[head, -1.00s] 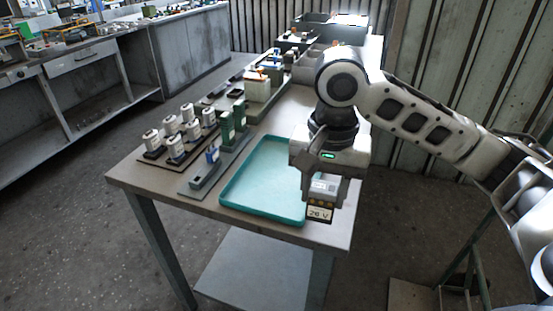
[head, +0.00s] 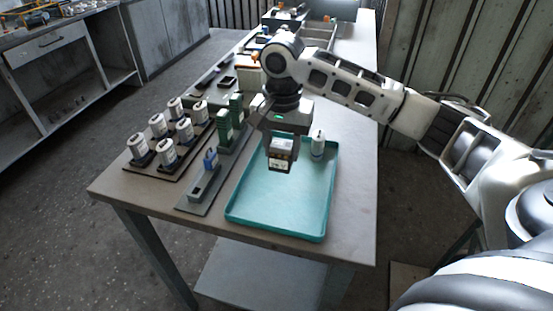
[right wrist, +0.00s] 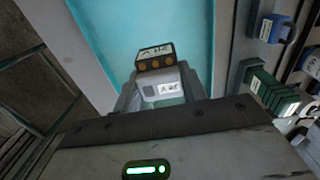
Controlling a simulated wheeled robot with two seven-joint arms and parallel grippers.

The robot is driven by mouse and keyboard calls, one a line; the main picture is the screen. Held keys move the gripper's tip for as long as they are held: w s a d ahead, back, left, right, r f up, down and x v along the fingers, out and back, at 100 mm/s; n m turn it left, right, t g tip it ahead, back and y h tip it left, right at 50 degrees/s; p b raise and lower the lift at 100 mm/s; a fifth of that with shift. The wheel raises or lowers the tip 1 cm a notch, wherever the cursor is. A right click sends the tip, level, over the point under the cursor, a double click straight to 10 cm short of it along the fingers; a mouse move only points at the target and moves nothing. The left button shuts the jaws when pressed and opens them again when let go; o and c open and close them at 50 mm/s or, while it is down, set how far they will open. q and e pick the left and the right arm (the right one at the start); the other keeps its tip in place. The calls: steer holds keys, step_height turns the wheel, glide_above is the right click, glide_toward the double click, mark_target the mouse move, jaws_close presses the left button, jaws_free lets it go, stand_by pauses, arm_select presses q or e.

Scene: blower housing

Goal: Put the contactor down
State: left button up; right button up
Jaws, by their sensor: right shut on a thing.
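The contactor (head: 281,160) is a small grey block with a dark lower part and a pale label. My right gripper (head: 280,148) is shut on it and holds it upright over the back left part of the teal tray (head: 262,222). In the right wrist view the contactor (right wrist: 158,82) shows its label and brass-coloured round terminals, with the teal floor behind it. I cannot tell exactly how high above the tray floor it is. My left gripper is not in view.
A white cylindrical part (head: 318,143) stands at the tray's back right. Left of the tray are a grey rail with a blue piece (head: 210,158), green modules (head: 224,130) and a dark board with several white cylinders (head: 184,130). The tray's front half is empty.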

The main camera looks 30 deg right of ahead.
mark_target(277, 158)
steer(key=w+f, duration=0.2)
steer(key=f, duration=0.1)
steer(key=shift+w+d+f, duration=0.1)
steer(key=shift+w+d, duration=0.2)
steer(key=shift+w, duration=0.1)
step_height(277, 158, down, 2)
steer(key=shift+f+p, duration=0.2)
steer(key=shift+p, duration=0.1)
steer(key=shift+f, duration=0.35)
steer(key=shift+f, duration=0.1)
steer(key=o, duration=0.9)
step_height(277, 158, up, 12)
steer(key=shift+r+b, duration=0.1)
steer(key=shift+b, duration=0.3)
